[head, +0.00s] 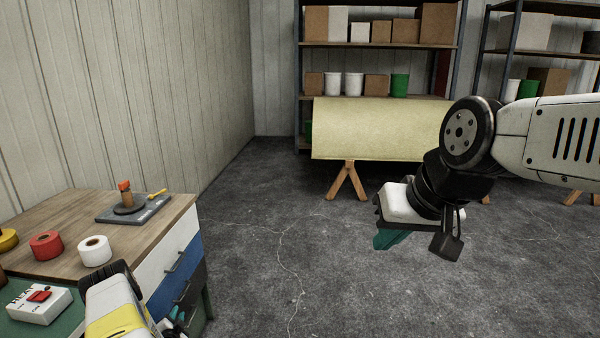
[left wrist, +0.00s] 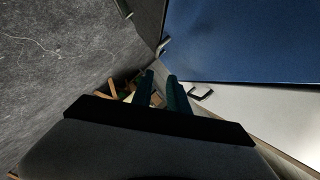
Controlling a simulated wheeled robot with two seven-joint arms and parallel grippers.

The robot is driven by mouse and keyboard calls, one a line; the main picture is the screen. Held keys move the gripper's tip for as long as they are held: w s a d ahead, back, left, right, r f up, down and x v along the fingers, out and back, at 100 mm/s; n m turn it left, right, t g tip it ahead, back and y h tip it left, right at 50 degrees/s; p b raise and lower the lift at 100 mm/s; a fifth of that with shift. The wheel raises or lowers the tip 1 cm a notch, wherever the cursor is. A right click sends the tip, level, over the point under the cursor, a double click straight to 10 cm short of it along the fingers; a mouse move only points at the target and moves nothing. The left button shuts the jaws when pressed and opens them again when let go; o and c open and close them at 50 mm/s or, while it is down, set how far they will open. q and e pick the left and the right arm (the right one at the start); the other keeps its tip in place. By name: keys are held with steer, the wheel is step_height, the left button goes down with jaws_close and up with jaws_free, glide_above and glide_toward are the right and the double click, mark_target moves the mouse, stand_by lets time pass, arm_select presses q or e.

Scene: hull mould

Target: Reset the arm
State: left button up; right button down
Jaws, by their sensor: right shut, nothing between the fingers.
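My right arm reaches in from the right in the head view. Its gripper (head: 391,239) has teal fingers that are shut with nothing between them, in the air over the open floor. My left gripper (head: 177,318) is low in the head view, beside the drawer fronts of the workbench and only partly visible. In the left wrist view its two teal fingers (left wrist: 162,90) stand a little apart with a narrow gap and nothing seen between them. The drawer fronts, blue (left wrist: 240,45) and white, are close to them there.
The workbench (head: 60,215) at left holds tape rolls, red (head: 46,245) and white (head: 94,251), a grey board (head: 133,208) with tools and a white box with a red switch (head: 39,300). A pale yellow roll (head: 380,128) lies on wooden trestles before shelves. The middle floor is clear.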

arm_select(q)
steer(key=w+d+r+n+g+h, duration=0.1)
steer(key=w+r, duration=0.4)
steer(key=r, duration=0.5)
steer(key=w+r+g, duration=0.1)
steer(key=w+r, duration=0.4)
steer(key=r, duration=0.5)
steer(key=s+d+r+n+g+h, duration=0.1)
steer(key=s+d+r, duration=0.3)
steer(key=r, duration=0.6)
steer(key=s+d+r+n+g, duration=0.1)
steer(key=d+r, duration=0.4)
steer(key=r, duration=0.4)
steer(key=s+d+r+n+h, duration=0.1)
steer(key=s+d+r, duration=0.3)
steer(key=r, duration=0.6)
steer(key=s+d+r+n+g, duration=0.2)
steer(key=s+d+r, duration=0.55)
steer(key=s, duration=0.25)
steer(key=s+d+r+n+g+h, duration=0.1)
steer(key=s+d, duration=0.3)
steer(key=s, duration=0.8)
steer(key=s+d+g+h, duration=0.1)
steer(key=s+d, duration=0.4)
steer(key=s, duration=0.7)
steer(key=shift+d+r+n+h, duration=0.3)
steer(key=shift+r+n+h, duration=0.05)
steer(key=shift+n+h, duration=0.05)
